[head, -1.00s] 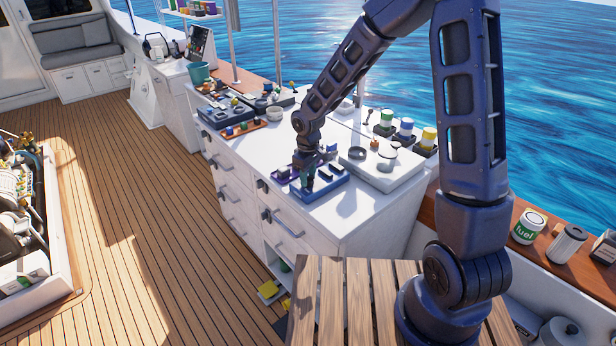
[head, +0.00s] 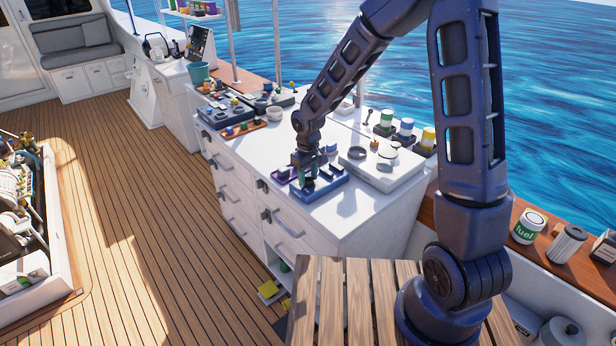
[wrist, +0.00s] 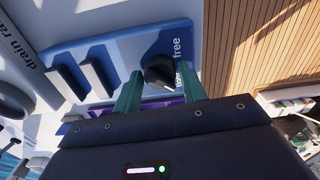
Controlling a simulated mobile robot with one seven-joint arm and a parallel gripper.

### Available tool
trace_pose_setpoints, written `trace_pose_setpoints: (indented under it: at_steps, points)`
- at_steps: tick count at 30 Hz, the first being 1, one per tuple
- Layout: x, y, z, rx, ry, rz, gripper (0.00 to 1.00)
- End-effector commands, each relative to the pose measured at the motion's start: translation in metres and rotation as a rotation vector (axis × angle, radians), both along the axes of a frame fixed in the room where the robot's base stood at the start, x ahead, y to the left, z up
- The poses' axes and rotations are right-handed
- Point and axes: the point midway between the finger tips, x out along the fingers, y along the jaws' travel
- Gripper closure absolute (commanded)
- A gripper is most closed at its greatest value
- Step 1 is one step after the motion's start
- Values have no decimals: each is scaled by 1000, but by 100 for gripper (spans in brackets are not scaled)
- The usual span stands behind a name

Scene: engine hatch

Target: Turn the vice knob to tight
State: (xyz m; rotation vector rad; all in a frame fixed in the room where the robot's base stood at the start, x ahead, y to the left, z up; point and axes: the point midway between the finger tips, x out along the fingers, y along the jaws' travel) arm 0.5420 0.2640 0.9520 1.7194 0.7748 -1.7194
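The vice knob (wrist: 158,72) is a black pointed knob on a blue and white panel (wrist: 190,38) in the wrist view. The word "free" is printed beside it, and a second, partly hidden word sits lower. My gripper (wrist: 159,82) has its two green fingers apart, one on each side of the knob, with the fingertips close to it. I cannot tell whether they touch it. In the head view my gripper (head: 308,188) is down at the blue panel (head: 330,187) on the white counter, and hides the knob.
Two dark upright plates (wrist: 82,78) stand on the panel beside the knob. A grey box with a ring (head: 372,170) is to its right on the counter. Trays of small parts (head: 235,125) lie behind. The counter's front edge is near the panel.

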Motion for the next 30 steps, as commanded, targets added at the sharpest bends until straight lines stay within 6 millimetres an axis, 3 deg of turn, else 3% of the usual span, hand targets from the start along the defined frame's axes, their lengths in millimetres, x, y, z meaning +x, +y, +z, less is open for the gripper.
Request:
trace_pose_setpoints:
  at_steps: [2, 14, 30]
  points:
    - [0, 0, 0, 0, 0, 0, 44]
    - [0, 0, 7, 0, -1, 0, 44]
    - [1, 0, 93, 2, -3, -1, 44]
